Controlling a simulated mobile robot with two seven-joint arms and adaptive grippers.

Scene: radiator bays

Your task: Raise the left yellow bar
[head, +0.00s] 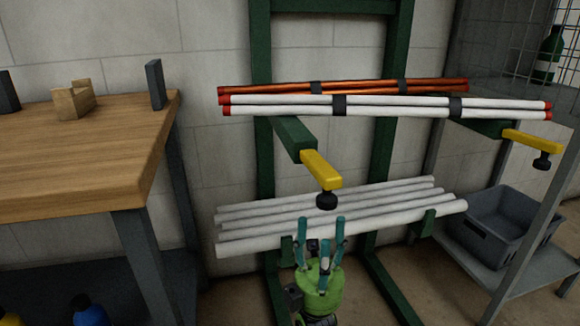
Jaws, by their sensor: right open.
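The left yellow bar (319,169) sits at the front end of a green rack arm (291,138). It slopes down toward me, with a black knob (326,200) under its near end. My right gripper (321,228) has teal fingers pointing up and spread open, with nothing seen between them. It is just below the black knob in the picture; I cannot tell the exact gap in depth. The right yellow bar (532,140) juts out at the right, with its own black knob (541,160). My left gripper is not in view.
White pipes with red ends (390,107) and copper pipes (345,87) lie strapped on the upper arms. Several white pipes (350,219) lie on the lower arms behind my gripper. A wooden bench (90,150) stands left, a grey bin (505,228) on a shelf right.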

